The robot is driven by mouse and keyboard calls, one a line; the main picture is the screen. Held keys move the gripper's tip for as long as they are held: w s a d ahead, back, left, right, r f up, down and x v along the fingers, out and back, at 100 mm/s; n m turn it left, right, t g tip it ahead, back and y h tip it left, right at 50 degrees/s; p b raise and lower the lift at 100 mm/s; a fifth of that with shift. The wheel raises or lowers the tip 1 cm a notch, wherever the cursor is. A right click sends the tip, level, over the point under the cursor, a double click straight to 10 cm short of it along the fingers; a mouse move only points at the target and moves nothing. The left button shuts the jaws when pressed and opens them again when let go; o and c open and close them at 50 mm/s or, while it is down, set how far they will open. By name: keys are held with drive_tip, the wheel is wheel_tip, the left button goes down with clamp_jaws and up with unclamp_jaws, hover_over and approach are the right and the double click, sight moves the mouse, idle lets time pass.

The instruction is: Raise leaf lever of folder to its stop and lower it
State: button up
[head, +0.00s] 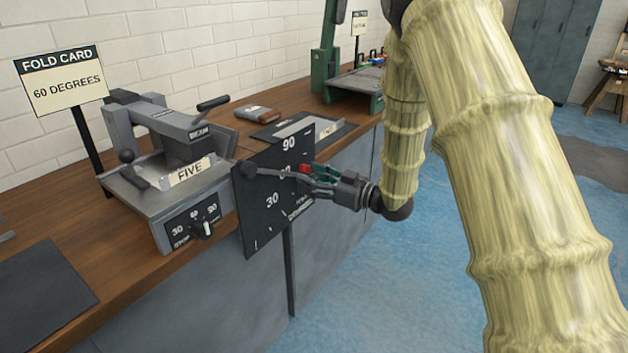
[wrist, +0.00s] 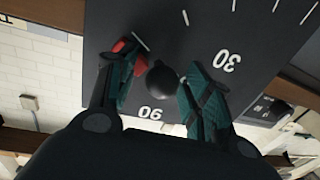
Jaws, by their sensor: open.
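The folder (head: 150,205) is a grey bench machine with a "FIVE" label, a beam with a dark handle and a small 30-60-90 selector. A black scale plate (head: 262,215), marked 30 to 90, stands at its right end. The leaf lever (head: 275,173) shows as a thin grey rod with a dark ball, crossing the plate near its middle. My gripper (head: 312,178) is at the plate's right edge, open. In the wrist view a dark round knob (wrist: 162,80) lies between the spread fingers; I cannot tell whether they touch it. A red part shows by one finger.
A "FOLD CARD 60 DEGREES" sign (head: 62,82) stands behind the folder on the wooden bench (head: 60,205). A dark mat (head: 40,290) lies at the near left. A green machine (head: 345,85) stands farther along the bench. The blue floor right of the bench is open.

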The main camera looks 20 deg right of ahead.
clamp_jaws()
idle(0.3)
drive_tip(key=s+a+f+m+t+p, duration=0.1)
drive_tip(key=s+a+f+m+p, duration=0.4)
drive_tip(key=s+a+f+m, duration=0.5)
drive_tip(key=shift+s+a+m, duration=0.35)
drive_tip(key=shift+a+m, duration=1.05)
drive_tip(key=shift+a, duration=0.45)
drive_tip(key=shift+f, duration=0.1)
